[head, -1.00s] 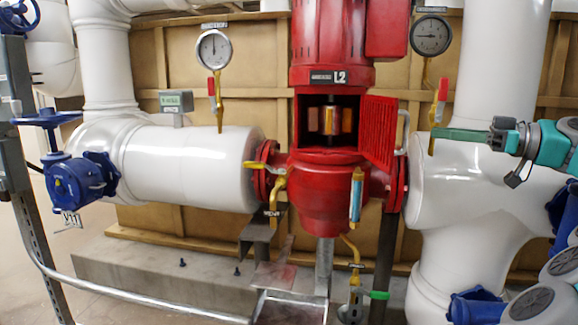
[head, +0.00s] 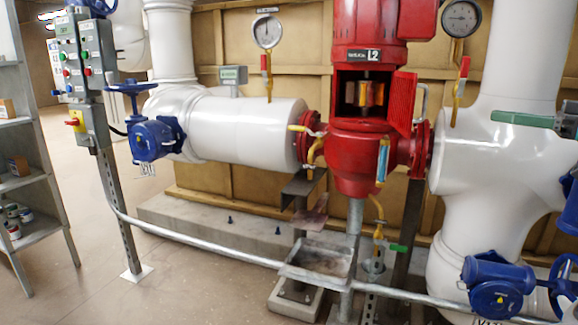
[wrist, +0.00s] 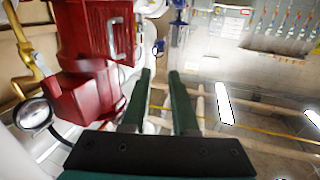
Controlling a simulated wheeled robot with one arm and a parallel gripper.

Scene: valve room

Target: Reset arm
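My gripper (wrist: 160,74) shows in the wrist view with two long dark green fingers apart and nothing between them. In the head view a green finger of it (head: 523,118) shows at the right edge, in front of the white pipe. The rest of the arm is almost wholly outside the head view. The wrist view appears tilted, with the red pump (wrist: 88,40) left of the fingers and ceiling lights to the right.
The red pump (head: 366,150) stands between white pipes (head: 240,135). Blue valves sit at left (head: 152,138) and lower right (head: 495,285). A control panel (head: 80,70) and grey shelf (head: 22,183) stand at left. A metal rail (head: 190,242) crosses in front; floor is open at lower left.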

